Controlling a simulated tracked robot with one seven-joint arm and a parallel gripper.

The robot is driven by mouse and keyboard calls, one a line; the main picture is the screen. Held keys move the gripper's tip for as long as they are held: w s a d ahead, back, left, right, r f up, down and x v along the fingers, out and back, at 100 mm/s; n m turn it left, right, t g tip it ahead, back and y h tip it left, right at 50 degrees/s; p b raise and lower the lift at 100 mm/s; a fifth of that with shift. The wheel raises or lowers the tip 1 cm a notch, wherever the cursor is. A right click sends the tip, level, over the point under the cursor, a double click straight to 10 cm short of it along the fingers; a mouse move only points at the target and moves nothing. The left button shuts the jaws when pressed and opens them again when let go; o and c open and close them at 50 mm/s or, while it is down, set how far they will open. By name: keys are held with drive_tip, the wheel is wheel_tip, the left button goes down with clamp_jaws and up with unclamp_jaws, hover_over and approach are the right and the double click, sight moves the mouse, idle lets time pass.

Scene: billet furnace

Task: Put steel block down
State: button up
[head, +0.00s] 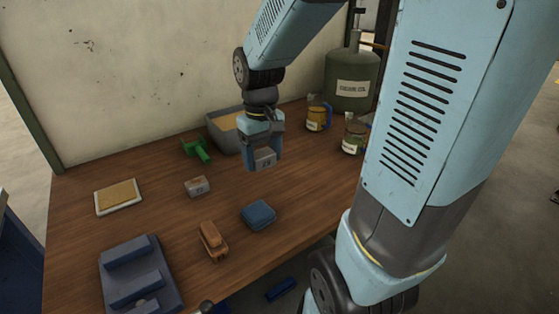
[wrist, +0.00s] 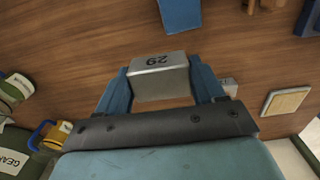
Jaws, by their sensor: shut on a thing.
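My gripper (head: 262,152) is shut on a grey steel block (head: 264,160), with a finger on each side of it. In the wrist view the block (wrist: 160,70) sits level between the blue fingertips (wrist: 160,82), and its face carries a number. The block appears to be above the wooden table (head: 160,235); the size of the gap beneath it is hard to tell. A second small, light block with a label (head: 196,187) lies on the table to the left of my gripper.
A grey bin (head: 222,138) stands close behind my gripper, with a green tool (head: 198,149) beside it. A blue pad (head: 258,215), a brown clamp-like item (head: 213,241) and a slotted blue fixture (head: 140,278) lie nearer. Jars (head: 317,118) stand right. Bare wood lies between.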

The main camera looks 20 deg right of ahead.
drive_tip(key=w+d+f, duration=0.1)
drive_tip(key=w+f, duration=0.2)
drive_tip(key=w, duration=0.1)
drive_tip(key=w+d+f, duration=0.1)
drive_tip(key=w+f, duration=0.2)
drive_tip(key=w, duration=0.1)
drive_tip(key=w+d+f, duration=0.2)
drive_tip(key=w+f, duration=0.1)
drive_tip(key=w, duration=0.2)
drive_tip(key=shift+d+f, duration=0.1)
drive_tip(key=shift+f, duration=0.25)
drive_tip(key=shift+w+f, duration=0.15)
drive_tip(key=shift+f, duration=1.45)
drive_tip(key=shift+f, duration=0.15)
drive_tip(key=o, duration=1.7)
drive_tip(key=shift+o, duration=0.2)
